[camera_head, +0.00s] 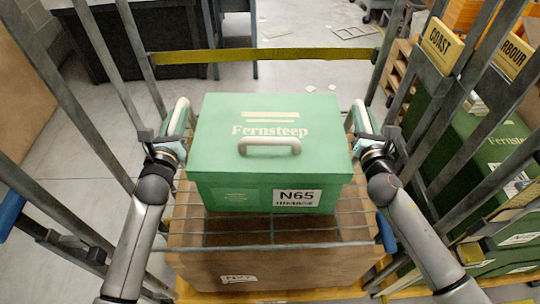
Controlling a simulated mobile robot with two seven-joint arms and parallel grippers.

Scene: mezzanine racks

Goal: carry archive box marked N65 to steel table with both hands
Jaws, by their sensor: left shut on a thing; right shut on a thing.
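The green archive box marked N65 (220,165) is in the middle of the head view, with a pale handle on its lid and a white N65 label on its near side. My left gripper (182,118) is at the box's left side and my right gripper (358,118) is at its right side. Both are shut on the box; the fingertips are partly hidden by its edges. The box is above a brown carton (260,268) and a wire grid; I cannot tell whether it touches them. I cannot pick out the steel table with certainty.
Grey metal uprights stand close on both sides, with a yellow bar (265,56) across behind the box. More green boxes (478,165) stand at the right, under yellow signs COAST (441,45) and one partly cut off. A dark desk (150,40) is behind at the left. Open floor lies beyond the bar.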

